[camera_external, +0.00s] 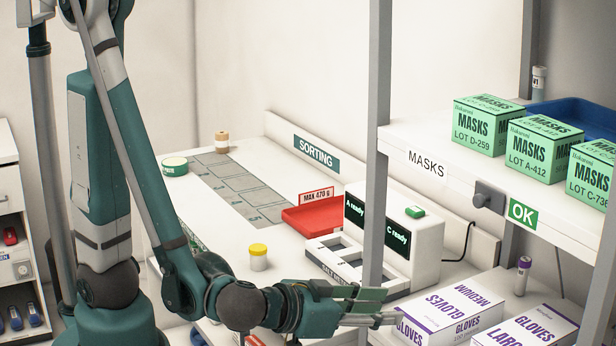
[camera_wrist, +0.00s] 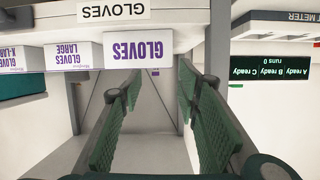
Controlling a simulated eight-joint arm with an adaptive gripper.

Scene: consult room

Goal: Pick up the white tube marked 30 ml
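No marking of 30 ml is readable on any container. A small tube (camera_external: 522,275) with a purple-grey cap stands upright by the glove boxes on the lower shelf. Another small pale tube (camera_external: 538,80) stands at the back of the upper shelf, its label too small to read. A white jar with a yellow lid (camera_external: 258,257) stands on the sorting table. My gripper (camera_external: 388,308) is stretched out to the right, in front of the lower shelf and left of the glove boxes. In the wrist view its fingers (camera_wrist: 158,90) are wide apart with nothing between them.
Glove boxes (camera_external: 450,312) fill the lower shelf front. Mask boxes (camera_external: 487,124) and a blue tray (camera_external: 580,115) are above. A grey shelf post (camera_external: 376,150) stands close to my gripper. A white meter (camera_external: 425,235) and red tray (camera_external: 308,217) are on the table.

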